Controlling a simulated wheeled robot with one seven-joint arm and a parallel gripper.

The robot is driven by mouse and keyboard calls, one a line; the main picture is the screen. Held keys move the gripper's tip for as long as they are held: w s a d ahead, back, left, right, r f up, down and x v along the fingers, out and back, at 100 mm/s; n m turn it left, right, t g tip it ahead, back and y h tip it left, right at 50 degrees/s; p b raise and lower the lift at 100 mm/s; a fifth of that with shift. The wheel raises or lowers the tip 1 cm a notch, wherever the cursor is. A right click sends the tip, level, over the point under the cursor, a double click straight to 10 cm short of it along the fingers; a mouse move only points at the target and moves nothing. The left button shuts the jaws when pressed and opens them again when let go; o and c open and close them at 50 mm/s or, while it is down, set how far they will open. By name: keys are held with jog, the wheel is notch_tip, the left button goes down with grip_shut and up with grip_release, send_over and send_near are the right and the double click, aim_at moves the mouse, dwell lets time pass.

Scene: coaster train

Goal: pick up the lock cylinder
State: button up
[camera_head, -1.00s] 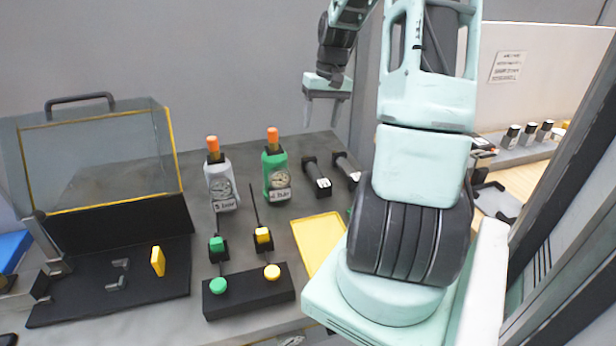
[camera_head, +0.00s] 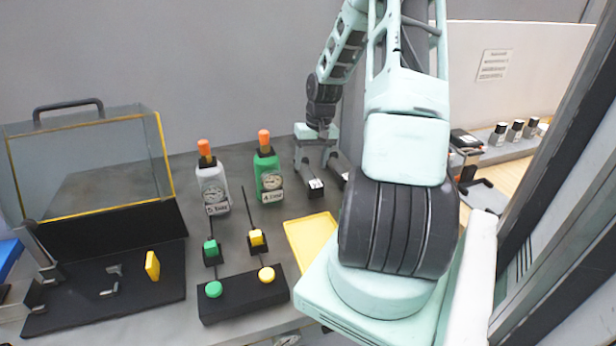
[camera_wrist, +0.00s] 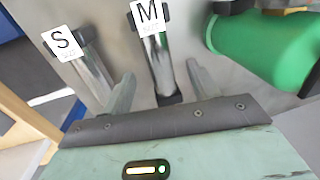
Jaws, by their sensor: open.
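Two metal cylinders with black ends lie side by side on the bench. The one labelled M (camera_wrist: 158,60) lies between the spread fingers of my gripper (camera_wrist: 160,72) in the wrist view. The one labelled S (camera_wrist: 92,75) lies to the left, outside the left finger. In the head view my gripper (camera_head: 313,164) is low over the M cylinder (camera_head: 315,186), and the S cylinder (camera_head: 342,170) is partly hidden by my arm. My gripper is open and holds nothing. I cannot tell which cylinder is the lock cylinder.
A green bottle (camera_head: 268,175) stands just left of the cylinders, and it also shows in the wrist view (camera_wrist: 265,45). A grey bottle (camera_head: 213,187) is further left. A yellow tray (camera_head: 308,240), a black button box (camera_head: 243,295) and a clear-lidded case (camera_head: 90,165) share the bench.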

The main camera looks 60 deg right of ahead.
aim_at(309, 172)
jog(key=shift+w+a+f+p, duration=0.15)
jog(key=shift+f+p, duration=0.1)
jog(key=shift+f, duration=0.95)
jog(key=shift+w+d+f+p, duration=0.1)
jog(key=shift+w+f+p, duration=0.1)
jog(key=shift+f, duration=0.95)
grip_shut()
jog(key=shift+r, duration=0.15)
